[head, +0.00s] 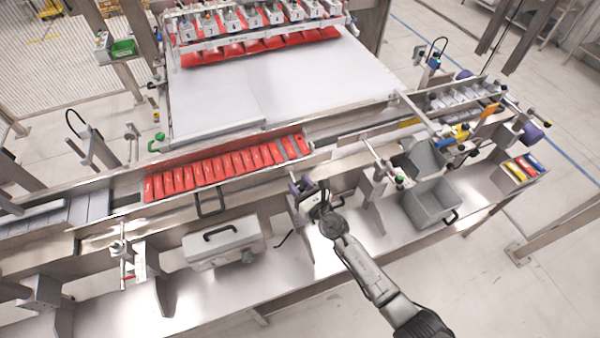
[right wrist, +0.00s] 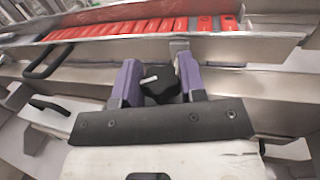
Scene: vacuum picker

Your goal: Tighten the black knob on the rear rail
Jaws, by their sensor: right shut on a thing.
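The black knob (right wrist: 160,84) shows in the right wrist view as a lobed knob with a pale mark on it, in front of a metal rail (right wrist: 235,84). My right gripper (right wrist: 160,80) has its two purple fingers on either side of the knob and is shut on it. In the head view my right gripper (head: 302,186) is at the rail just right of the red packs, and the knob is hidden there. My left gripper is in neither view.
Red packs (head: 225,169) stand in a row in a channel. A black handle (head: 211,203) sticks out of the rail to the left. A white case (head: 222,246) and grey bins (head: 428,204) are on the lower shelf. A flat white plate (head: 280,85) lies behind.

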